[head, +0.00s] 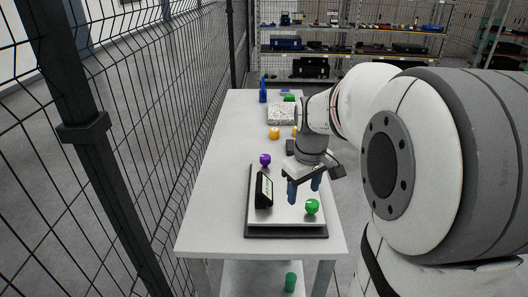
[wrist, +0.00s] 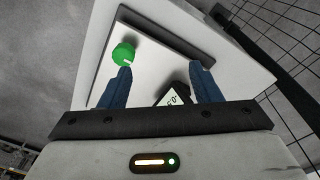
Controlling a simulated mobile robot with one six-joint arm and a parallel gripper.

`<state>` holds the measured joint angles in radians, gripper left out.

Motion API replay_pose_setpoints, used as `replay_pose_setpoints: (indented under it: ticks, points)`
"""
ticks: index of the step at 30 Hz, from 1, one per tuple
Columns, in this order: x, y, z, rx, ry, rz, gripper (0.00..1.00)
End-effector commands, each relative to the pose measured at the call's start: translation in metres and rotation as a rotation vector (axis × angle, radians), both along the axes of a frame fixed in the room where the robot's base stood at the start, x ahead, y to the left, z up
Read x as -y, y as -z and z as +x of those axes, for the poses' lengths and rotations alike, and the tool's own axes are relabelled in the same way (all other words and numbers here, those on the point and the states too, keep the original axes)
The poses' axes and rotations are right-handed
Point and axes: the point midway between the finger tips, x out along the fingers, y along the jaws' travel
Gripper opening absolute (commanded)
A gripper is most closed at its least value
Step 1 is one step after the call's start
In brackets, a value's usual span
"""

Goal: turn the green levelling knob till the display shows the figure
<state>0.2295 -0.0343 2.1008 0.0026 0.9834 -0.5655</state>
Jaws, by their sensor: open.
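The green levelling knob (head: 312,206) stands at the near right corner of a pale plate with a dark rim (head: 285,234). It also shows in the wrist view (wrist: 123,54), at upper left, with a white mark on its edge. The display (head: 264,190) is a black tilted box on the left part of the plate; in the wrist view (wrist: 172,97) its screen is partly hidden and its figure is too small to read surely. My gripper (head: 304,190) is open and empty above the plate, between display and knob. Its blue fingers touch neither.
A purple knob (head: 265,159) stands behind the plate's back edge. A yellow object (head: 274,133), a speckled block (head: 281,115) and a blue item (head: 263,90) are farther back on the table (head: 215,200). A wire fence (head: 130,150) runs along the left. A green cylinder (head: 290,282) stands below.

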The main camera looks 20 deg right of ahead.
Motion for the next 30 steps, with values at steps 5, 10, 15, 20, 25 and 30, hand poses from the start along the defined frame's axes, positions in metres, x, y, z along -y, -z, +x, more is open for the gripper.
replay_pose_setpoints:
  ticks: [5,10,15,20,25,30]
  points:
    - [0.04,0.021,0.041,-0.063,-0.107,0.004,0.57]
    - [0.059,0.032,0.057,-0.088,-0.164,0.01,0.57]
    - [0.062,0.047,0.06,-0.094,-0.176,0.012,0.57]
    - [0.062,0.072,0.059,-0.096,-0.175,0.013,0.57]
    - [0.062,0.097,0.059,-0.095,-0.174,0.013,0.57]
    - [0.062,0.11,0.059,-0.092,-0.174,0.011,0.57]
